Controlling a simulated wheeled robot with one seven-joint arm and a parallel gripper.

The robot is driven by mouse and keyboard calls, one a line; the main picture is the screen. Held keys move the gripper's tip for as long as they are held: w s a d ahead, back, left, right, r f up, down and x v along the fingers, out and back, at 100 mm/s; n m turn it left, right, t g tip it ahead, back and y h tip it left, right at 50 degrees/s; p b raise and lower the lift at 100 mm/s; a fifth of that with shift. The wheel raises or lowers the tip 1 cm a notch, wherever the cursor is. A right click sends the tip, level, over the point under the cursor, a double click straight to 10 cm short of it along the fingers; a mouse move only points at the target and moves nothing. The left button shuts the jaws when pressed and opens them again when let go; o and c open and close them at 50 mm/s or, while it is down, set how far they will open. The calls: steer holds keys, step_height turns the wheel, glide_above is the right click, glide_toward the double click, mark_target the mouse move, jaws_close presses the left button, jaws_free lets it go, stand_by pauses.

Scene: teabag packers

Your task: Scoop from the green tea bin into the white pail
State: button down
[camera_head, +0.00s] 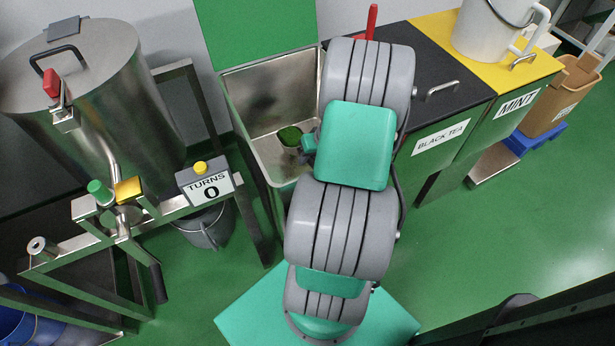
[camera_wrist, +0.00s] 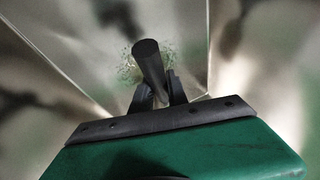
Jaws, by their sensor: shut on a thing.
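My gripper (camera_wrist: 160,90) is shut on the black handle (camera_wrist: 148,60) of a scoop in the wrist view. In the head view my arm hides the gripper and the handle. The scoop's cup (camera_head: 291,149), heaped with green leaf (camera_head: 290,135), shows just left of my arm. It is over or inside the open steel green tea bin (camera_head: 250,95); its exact height I cannot tell. Some green flecks (camera_wrist: 128,68) show beyond the handle in the wrist view. The white pail (camera_head: 482,38) stands upright at the top right, on the yellow mint lid.
The black tea lid (camera_head: 455,95) and mint lid (camera_head: 540,68) are shut, right of my arm. A red handle (camera_head: 371,22) stands behind my arm. A steel drum (camera_head: 90,90) and a stand with a "TURNS 0" sign (camera_head: 208,188) are left. A grey bucket (camera_head: 205,228) sits below the sign.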

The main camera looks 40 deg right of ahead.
step_height(320, 180, down, 3)
steer(key=shift+f+b, duration=0.1)
steer(key=shift+b, duration=0.65)
step_height(320, 180, up, 43)
steer(key=p, duration=3.2)
